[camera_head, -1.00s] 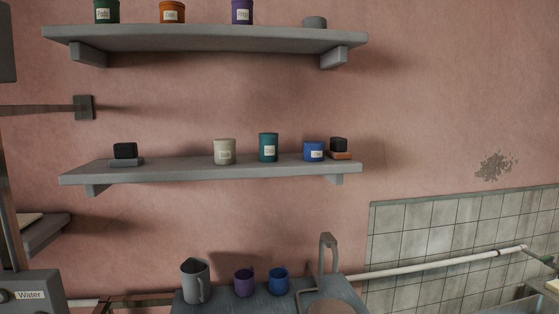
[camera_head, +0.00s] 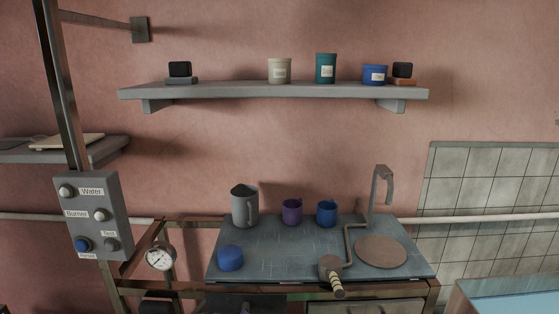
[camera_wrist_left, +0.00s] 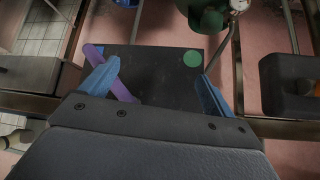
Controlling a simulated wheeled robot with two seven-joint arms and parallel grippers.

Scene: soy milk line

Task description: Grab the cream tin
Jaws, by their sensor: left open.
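The cream tin (camera_head: 280,71) is a short pale can with a light label. It stands upright on the wall shelf (camera_head: 270,92), to the left of a taller teal tin (camera_head: 326,68) and a blue tin (camera_head: 375,75). My left gripper (camera_wrist_left: 157,88) shows only in the left wrist view, its two blue fingers spread apart. A purple strip (camera_wrist_left: 122,88) crosses its left finger, and a dark panel with a green dot (camera_wrist_left: 192,59) lies beyond the fingers. The cream tin is not in that view. My right gripper is in neither view.
Dark blocks stand at both ends of the shelf. Below is a worktop (camera_head: 285,265) with a grey jug (camera_head: 244,206), a purple mug (camera_head: 292,212), a blue mug (camera_head: 327,213) and a tap (camera_head: 381,188). A labelled control box (camera_head: 92,216) stands at left.

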